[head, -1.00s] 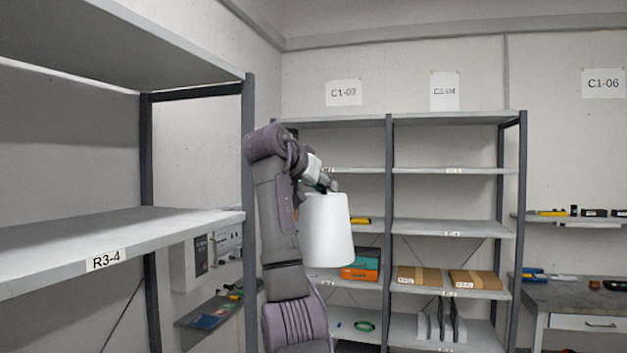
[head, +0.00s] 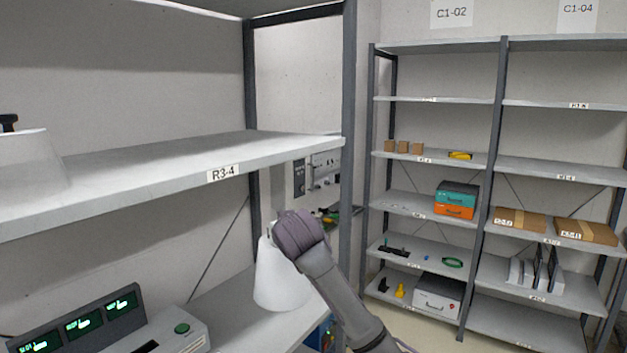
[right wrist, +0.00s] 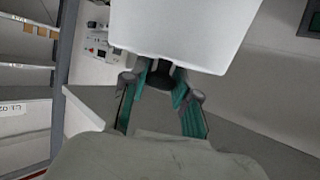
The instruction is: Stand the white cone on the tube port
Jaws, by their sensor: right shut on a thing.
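The white cone (head: 276,285) is near the middle bottom of the head view, wide end down, in front of the lower shelf of the near rack. My right arm covers its upper right side. In the right wrist view the cone (right wrist: 185,35) fills the top, and my right gripper (right wrist: 162,82), with green fingers, is shut on the dark knob (right wrist: 160,77) on its narrow end. I cannot tell whether the cone touches the shelf. My left gripper is not in view. I cannot make out a tube port.
A similar white piece (head: 28,165) with a black top stands on the upper board R3-4 (head: 150,175). Below are a console with green displays (head: 80,328) and a grey unit with a green button (head: 181,328). A rack post (head: 347,110) stands right of the cone.

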